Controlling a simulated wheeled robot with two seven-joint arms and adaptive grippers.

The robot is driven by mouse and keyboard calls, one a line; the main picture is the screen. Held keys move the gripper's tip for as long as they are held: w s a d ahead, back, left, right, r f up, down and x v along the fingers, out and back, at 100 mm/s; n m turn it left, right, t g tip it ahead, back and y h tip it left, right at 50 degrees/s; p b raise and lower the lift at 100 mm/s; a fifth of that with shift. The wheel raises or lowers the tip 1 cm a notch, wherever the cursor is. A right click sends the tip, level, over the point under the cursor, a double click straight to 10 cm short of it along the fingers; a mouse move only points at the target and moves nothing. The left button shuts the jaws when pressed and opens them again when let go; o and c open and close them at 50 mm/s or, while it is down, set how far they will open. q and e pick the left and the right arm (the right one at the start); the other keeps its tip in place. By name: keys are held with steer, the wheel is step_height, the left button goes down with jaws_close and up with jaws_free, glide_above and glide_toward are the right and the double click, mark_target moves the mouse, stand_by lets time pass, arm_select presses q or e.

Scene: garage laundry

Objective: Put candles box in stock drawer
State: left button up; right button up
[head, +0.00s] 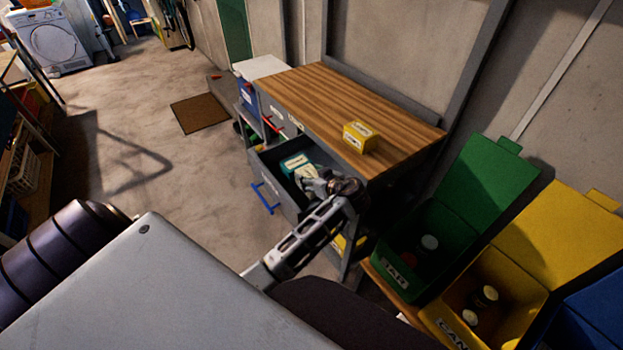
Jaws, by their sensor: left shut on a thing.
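A workbench drawer (268,178) with a blue handle is pulled open; I cannot read which drawer it is. My left gripper (308,180) reaches into the drawer opening and is shut on a green and white box (296,162). The box is in or just above the drawer; I cannot tell whether it touches the bottom. The gripper hides part of it. A yellow box (360,137) with a pale label sits on the wooden benchtop, apart from the gripper. Neither box's label is readable, so I cannot tell which holds candles. My right gripper is not in view.
The wooden workbench (330,98) stands against the wall. At right are open green (488,175) and yellow (560,240) lidded bins with small items inside, and a blue bin (590,310). A brown mat (199,112) lies on the open floor at left.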

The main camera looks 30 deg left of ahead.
arm_select(q)
steer(key=shift+f, duration=0.25)
steer(key=shift+f, duration=0.1)
steer(key=o, duration=1.1)
